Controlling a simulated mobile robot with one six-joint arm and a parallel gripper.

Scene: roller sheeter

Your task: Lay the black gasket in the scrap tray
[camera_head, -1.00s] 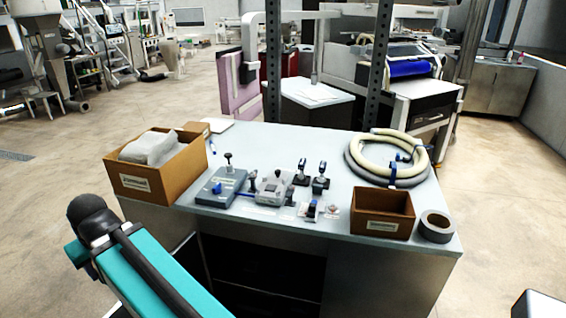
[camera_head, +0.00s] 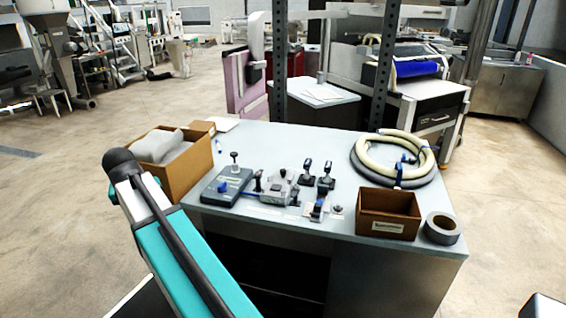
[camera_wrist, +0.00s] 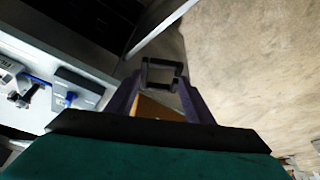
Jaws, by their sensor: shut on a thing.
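In the wrist view, my gripper (camera_wrist: 160,82) is shut on a small black square ring, the black gasket (camera_wrist: 178,68). The gasket is held at the fingertips, its open middle showing the floor behind. The head view shows my teal arm at lower left but not the gripper or gasket. I cannot tell which container is the scrap tray. A small brown open box (camera_head: 390,226) with an unreadable label stands at the front right of the bench and looks empty in the part I see.
Metal posts rise behind.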

